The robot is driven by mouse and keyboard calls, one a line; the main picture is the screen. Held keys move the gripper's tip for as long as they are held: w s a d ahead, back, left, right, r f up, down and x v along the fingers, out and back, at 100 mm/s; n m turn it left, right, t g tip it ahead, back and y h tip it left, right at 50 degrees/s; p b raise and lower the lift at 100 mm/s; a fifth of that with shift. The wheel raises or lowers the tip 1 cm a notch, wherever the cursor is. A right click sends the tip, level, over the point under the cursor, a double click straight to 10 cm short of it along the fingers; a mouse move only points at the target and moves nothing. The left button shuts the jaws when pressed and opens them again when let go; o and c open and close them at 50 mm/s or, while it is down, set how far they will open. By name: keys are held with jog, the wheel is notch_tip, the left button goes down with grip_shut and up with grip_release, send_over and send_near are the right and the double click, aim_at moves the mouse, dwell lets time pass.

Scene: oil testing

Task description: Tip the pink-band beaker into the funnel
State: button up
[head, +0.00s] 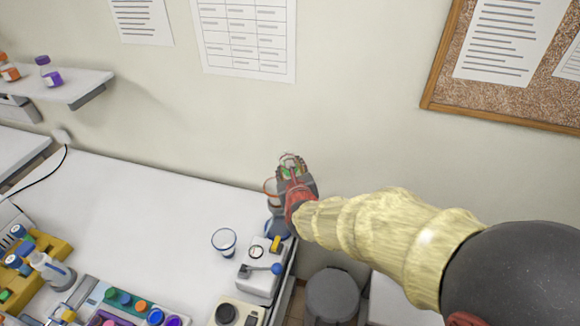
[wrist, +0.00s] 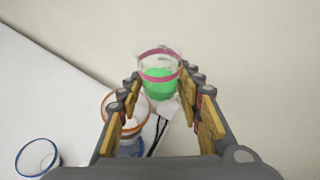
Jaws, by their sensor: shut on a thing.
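My gripper (head: 291,170) is shut on the pink-band beaker (wrist: 158,53), a clear beaker holding bright green liquid. In the wrist view the beaker sits between the fingertips (wrist: 160,88) and looks close to upright. In the head view my gripper hides most of it. A clear vessel with an orange rim (head: 268,188) stands just left of my gripper at the table's right end; it looks like the funnel. In the wrist view its orange rim (wrist: 107,104) shows below and left of the beaker, partly behind the left finger.
A blue-rimmed beaker (head: 224,241) stands on the white table (head: 140,215) left of my gripper. A device with a blue-knobbed lever (head: 258,270) stands near the table's right edge. A dark stool (head: 333,295) is beyond that edge. The wall is close behind.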

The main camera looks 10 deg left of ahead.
jog(key=shift+w+d+f+n+t+h+p, duration=0.1)
jog(key=shift+n+t+h+p, duration=0.2)
jog(key=shift+p, duration=0.55)
jog(key=shift+d+f+n+g+h+p, duration=0.15)
jog(key=shift+n+p, duration=0.3)
jog(key=shift+p, duration=0.45)
jog(key=shift+w+d+f+n+t+h+p, duration=0.15)
jog(key=shift+n+t+p, duration=0.15)
jog(key=shift+p, duration=0.55)
jog(key=shift+f+n+t+h+p, duration=0.1)
jog(key=shift+n+t+h+p, duration=0.2)
jog(key=shift+n+p, duration=0.45)
